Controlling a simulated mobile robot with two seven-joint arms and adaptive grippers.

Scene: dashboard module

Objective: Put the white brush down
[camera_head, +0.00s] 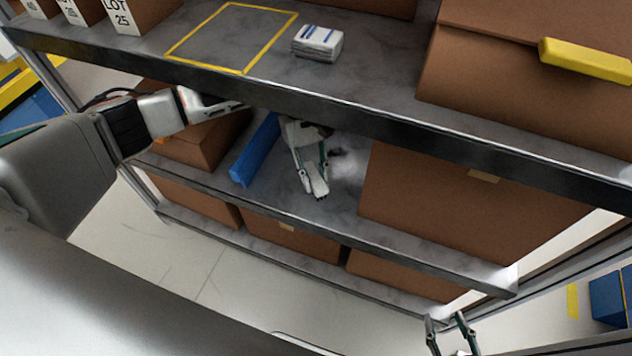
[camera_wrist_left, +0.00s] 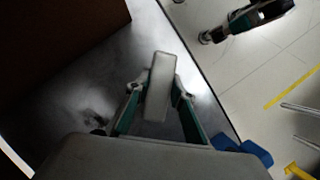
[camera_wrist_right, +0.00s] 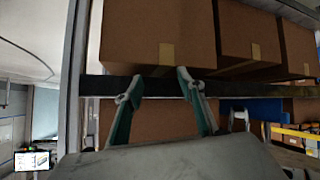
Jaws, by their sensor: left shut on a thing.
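The white brush (camera_wrist_left: 160,85) is a pale block held between the fingertips of my left gripper (camera_wrist_left: 158,92) in the left wrist view. In the head view my left gripper (camera_head: 311,172) reaches under the upper shelf and over the middle shelf (camera_head: 290,190), shut on the brush (camera_head: 318,186). I cannot tell whether the brush touches the shelf. My right gripper (camera_head: 450,322) is at the bottom right of the head view, away from the shelf, with its fingers apart and empty. It also shows open in the right wrist view (camera_wrist_right: 158,88).
A blue block (camera_head: 256,150) lies left of my left gripper. A large brown box (camera_head: 460,215) stands to the right, another (camera_head: 200,145) to the left. The upper shelf bears a yellow outline (camera_head: 232,38) and a white stack (camera_head: 317,43). A dark smudge (camera_wrist_left: 92,120) marks the middle shelf.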

